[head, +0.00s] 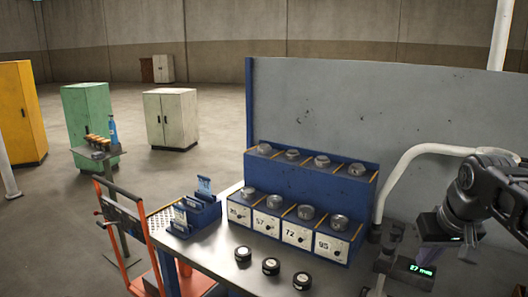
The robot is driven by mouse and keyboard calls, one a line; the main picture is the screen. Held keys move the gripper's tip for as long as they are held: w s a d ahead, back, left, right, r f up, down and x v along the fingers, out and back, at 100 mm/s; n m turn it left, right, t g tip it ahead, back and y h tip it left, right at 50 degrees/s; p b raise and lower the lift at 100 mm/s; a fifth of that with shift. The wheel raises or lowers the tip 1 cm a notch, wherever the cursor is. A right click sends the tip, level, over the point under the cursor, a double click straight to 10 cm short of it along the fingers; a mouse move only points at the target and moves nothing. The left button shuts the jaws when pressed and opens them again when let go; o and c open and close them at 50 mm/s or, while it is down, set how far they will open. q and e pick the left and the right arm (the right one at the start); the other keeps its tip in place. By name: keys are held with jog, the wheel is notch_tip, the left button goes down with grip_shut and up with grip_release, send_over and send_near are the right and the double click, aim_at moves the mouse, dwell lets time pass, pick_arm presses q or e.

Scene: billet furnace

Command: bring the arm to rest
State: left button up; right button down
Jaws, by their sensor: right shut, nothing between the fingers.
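My right gripper (438,245) is at the right edge of the head view, on my black right arm (487,190). It is shut with nothing held and hangs over the right part of the bench (215,244). Below it is a dark device with a green lit display (420,269) that seems to read 87 mm. I cannot tell whether the gripper touches it. My left gripper is out of view.
A blue two-tier rack (249,229) with numbered bins holds several metal pieces. Black discs (271,266) lie in front. A pale bent tube (398,172) rises beside my right arm. A grey panel (390,110) stands behind; an orange cart (140,225) is left.

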jog(key=w+a+f+n+g+y, duration=0.1)
jog(key=w+a+f, duration=0.25)
jog(key=f, duration=0.55)
jog(key=w+a+f+y, duration=0.1)
jog(key=w+a+f, duration=0.3)
jog(key=f, duration=0.5)
jog(key=s+a+f+g+y, duration=0.1)
jog(key=s+a+f, duration=0.2)
jog(key=a+f, duration=0.35)
jog(key=s+a+f+y, duration=0.15)
jog(key=a+f, duration=0.25)
jog(key=f, duration=0.6)
jog(key=s+a+f, duration=0.3)
jog(key=s+f, duration=0.2)
jog(key=s, duration=0.3)
jog(key=s+a+f+m+g, duration=0.1)
jog(key=s+a+f, duration=0.3)
jog(key=s+f, duration=0.2)
jog(key=s+a+f+g, duration=0.1)
jog(key=s+a+f, duration=0.2)
jog(key=s+f, duration=0.3)
jog(key=s, duration=0.3)
jog(key=shift+s+a+f, duration=0.25)
jog(key=shift+s+a, duration=0.05)
jog(key=shift+s, duration=0.05)
jog(key=shift+d+m, duration=0.1)
jog(key=shift+m, duration=0.2)
